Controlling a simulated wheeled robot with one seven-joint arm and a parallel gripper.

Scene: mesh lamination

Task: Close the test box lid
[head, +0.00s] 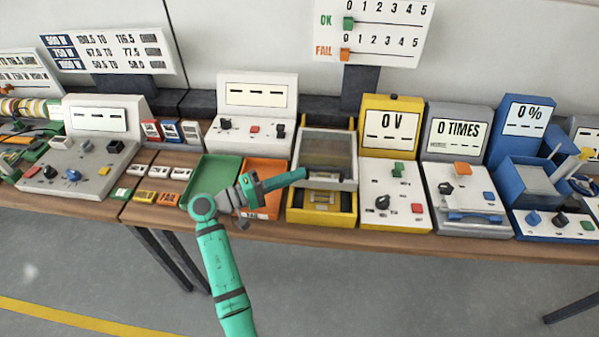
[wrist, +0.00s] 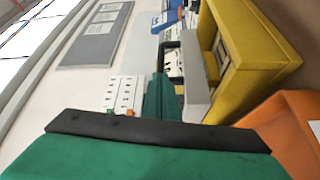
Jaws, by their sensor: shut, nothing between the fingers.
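The yellow test box (head: 321,219) stands near the middle of the bench. Its see-through lid with a pale grey frame (head: 328,148) is raised and tilted, and the box interior shows below the lid's front edge. My gripper (head: 303,173) is shut and empty, reaching in from the left with its tip at the lid's lower left edge. Whether it touches the lid I cannot tell. In the wrist view the yellow box (wrist: 262,62) is at the upper right, with the grey lid edge (wrist: 196,80) close beside my green fingertips (wrist: 158,98).
A green tray (head: 217,172) and an orange tray (head: 262,170) lie left of the box, under my arm. A yellow-backed voltage unit (head: 392,190) stands close on the right. A display unit (head: 258,95) stands behind left. The floor in front is clear.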

